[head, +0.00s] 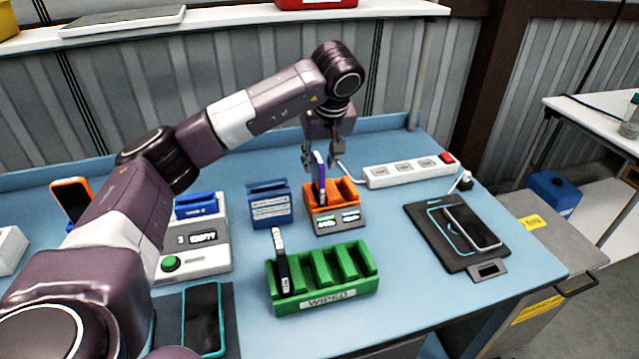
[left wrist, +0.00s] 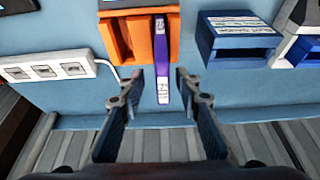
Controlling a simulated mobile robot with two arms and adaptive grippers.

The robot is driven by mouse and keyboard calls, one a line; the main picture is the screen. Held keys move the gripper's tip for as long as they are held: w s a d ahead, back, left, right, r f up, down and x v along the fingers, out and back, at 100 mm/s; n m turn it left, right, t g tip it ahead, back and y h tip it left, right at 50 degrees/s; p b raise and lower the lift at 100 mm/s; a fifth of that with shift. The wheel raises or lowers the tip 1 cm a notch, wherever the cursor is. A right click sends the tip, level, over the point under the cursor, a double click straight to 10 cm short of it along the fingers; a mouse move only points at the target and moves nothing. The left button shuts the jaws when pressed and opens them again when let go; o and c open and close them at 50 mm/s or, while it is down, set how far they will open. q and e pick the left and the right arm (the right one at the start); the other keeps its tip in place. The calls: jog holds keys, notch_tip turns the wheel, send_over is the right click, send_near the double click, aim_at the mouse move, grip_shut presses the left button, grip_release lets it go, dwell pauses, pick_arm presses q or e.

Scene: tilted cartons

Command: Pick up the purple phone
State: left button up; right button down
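The purple phone (head: 320,178) stands on edge in a slot of the orange rack (head: 349,193), at the rack's left side in the head view. It also shows in the left wrist view (left wrist: 161,60), with a white label on its edge. My left gripper (head: 322,160) is above and behind the rack, pointing down. In the left wrist view its two fingers (left wrist: 158,76) are open, one on each side of the phone's near end, with a gap on both sides. How deep the phone reaches between them is hard to tell. My right gripper is in neither view.
A green rack (head: 330,298) marked WIPED holds a dark phone (head: 280,262). A blue holder (head: 269,205) is close left of the orange rack. A white power strip (head: 405,173) lies to its right, with a phone on a black mat (head: 425,227) beyond.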

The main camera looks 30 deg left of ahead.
aim_at(316, 173)
pick_arm(q)
jog(key=p+x, duration=0.1)
jog(key=x, duration=0.3)
jog(key=shift+a+f+p, duration=0.2)
jog(key=shift+f+p, duration=0.05)
jog(key=shift+p, duration=0.05)
jog(key=shift+w+a+f, duration=0.1)
jog(key=shift+a+f, duration=0.05)
jog(key=shift+f, duration=0.35)
grip_shut()
